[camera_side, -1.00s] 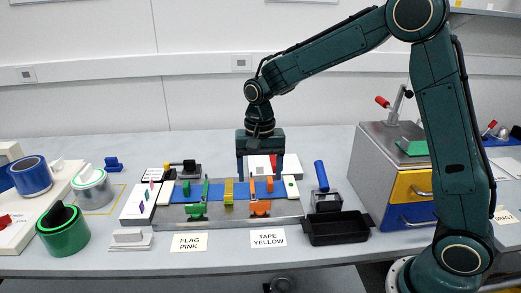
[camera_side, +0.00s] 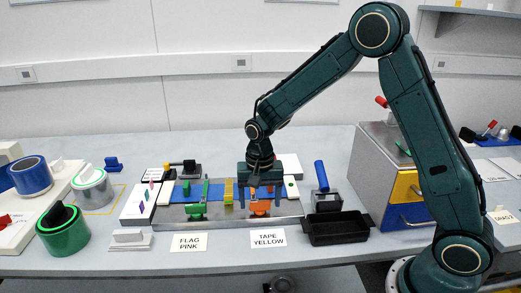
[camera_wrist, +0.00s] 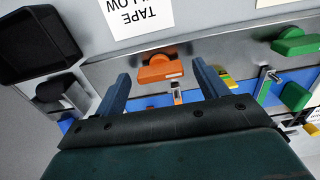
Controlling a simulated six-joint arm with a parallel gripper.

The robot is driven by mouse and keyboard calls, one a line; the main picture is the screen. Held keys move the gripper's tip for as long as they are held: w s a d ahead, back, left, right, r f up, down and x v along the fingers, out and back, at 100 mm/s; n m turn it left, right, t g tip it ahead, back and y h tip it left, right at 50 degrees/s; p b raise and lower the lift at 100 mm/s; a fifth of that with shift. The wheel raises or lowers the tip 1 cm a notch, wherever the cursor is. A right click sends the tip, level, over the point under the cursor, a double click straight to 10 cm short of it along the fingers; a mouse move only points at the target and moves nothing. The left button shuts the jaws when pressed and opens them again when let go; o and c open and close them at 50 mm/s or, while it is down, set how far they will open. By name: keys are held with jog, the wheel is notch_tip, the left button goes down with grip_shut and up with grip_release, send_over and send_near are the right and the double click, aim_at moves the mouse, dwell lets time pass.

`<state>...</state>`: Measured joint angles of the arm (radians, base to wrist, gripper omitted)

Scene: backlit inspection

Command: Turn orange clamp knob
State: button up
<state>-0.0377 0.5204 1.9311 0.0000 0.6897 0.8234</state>
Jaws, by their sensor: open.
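The orange clamp knob (camera_side: 260,208) is on the front of the metal fixture plate (camera_side: 225,223), below the right part of the blue strip. My gripper (camera_side: 263,202) points down over it, open, with one finger on each side in the side view. In the wrist view the orange knob (camera_wrist: 160,72) lies between the spread fingers of my gripper (camera_wrist: 161,74), near their tips, with a gap showing on both sides. The orange lever behind it is partly hidden by my gripper in the side view.
A green clamp knob (camera_side: 196,210) and a yellow block (camera_side: 228,191) are to the left. A black tray (camera_side: 338,229) and a blue-handled device (camera_side: 322,178) stand to the right. A "TAPE YELLOW" card (camera_side: 268,237) lies in front.

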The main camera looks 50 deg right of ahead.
jog(key=c, duration=1)
jog(key=shift+n, duration=0.4)
jog(key=n, duration=1.2)
jog(key=shift+n, duration=2.6)
jog(key=shift+r, duration=0.1)
